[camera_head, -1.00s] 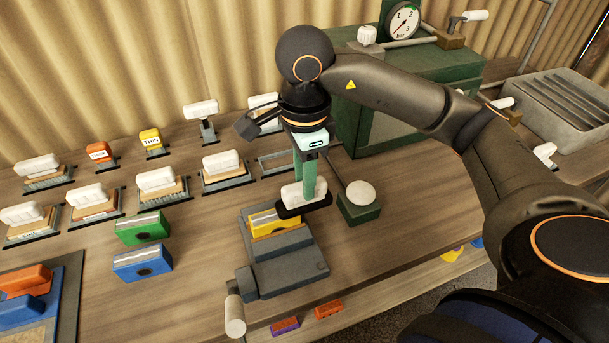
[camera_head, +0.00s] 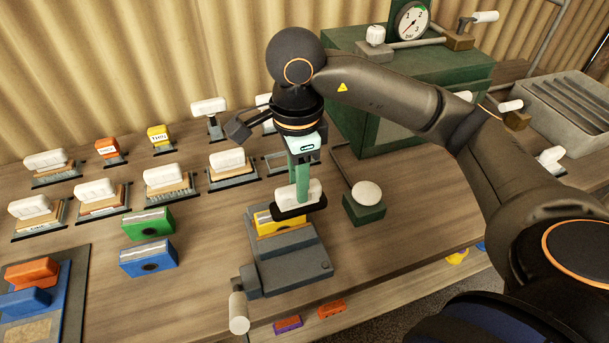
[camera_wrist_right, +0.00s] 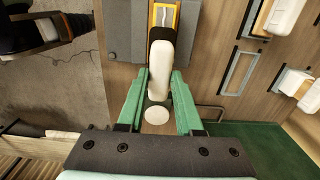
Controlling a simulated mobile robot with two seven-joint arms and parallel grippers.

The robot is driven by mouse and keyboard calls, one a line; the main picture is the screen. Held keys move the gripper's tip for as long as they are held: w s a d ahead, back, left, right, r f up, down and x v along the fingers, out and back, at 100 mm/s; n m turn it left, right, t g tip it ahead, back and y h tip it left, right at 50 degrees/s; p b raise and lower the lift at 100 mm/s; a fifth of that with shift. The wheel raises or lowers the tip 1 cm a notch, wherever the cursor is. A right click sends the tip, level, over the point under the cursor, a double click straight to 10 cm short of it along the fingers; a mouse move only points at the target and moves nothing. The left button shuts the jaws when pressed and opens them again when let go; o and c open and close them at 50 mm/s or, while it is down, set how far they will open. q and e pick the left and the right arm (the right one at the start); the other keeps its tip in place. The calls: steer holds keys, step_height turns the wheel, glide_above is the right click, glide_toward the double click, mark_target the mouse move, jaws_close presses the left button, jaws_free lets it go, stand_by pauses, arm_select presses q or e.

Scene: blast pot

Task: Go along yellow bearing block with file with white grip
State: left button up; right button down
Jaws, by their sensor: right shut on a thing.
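The yellow bearing block (camera_head: 271,227) sits in the grey vise (camera_head: 290,262) on the bench. It also shows at the top of the right wrist view (camera_wrist_right: 165,14). My right gripper (camera_head: 302,188) is shut on the white grip of the file (camera_head: 291,196). The file's dark base is at the back right end of the block and hides part of it. I cannot tell whether it touches the block. In the right wrist view the white grip (camera_wrist_right: 160,68) lies between the green fingers, with its far end near the block. My left gripper is out of view.
Several white-gripped tools stand in holders at the back left. Green (camera_head: 148,224) and blue (camera_head: 149,257) blocks lie left of the vise. A green stand with a white knob (camera_head: 367,193) is close on the right. A green cabinet (camera_head: 365,95) stands behind.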

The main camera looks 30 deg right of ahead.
steer(key=shift+a+f, duration=0.1)
steer(key=shift+a, duration=0.1)
steer(key=shift+w+a, duration=0.25)
steer(key=shift+a, duration=0.75)
steer(key=shift+w+a, duration=0.15)
steer(key=shift+a, duration=0.4)
steer(key=shift+w+a, duration=0.15)
steer(key=shift+a, duration=0.35)
steer(key=shift+w+a, duration=0.25)
steer(key=shift+a, duration=0.75)
steer(key=shift+w+a, duration=0.25)
steer(key=shift+a, duration=0.9)
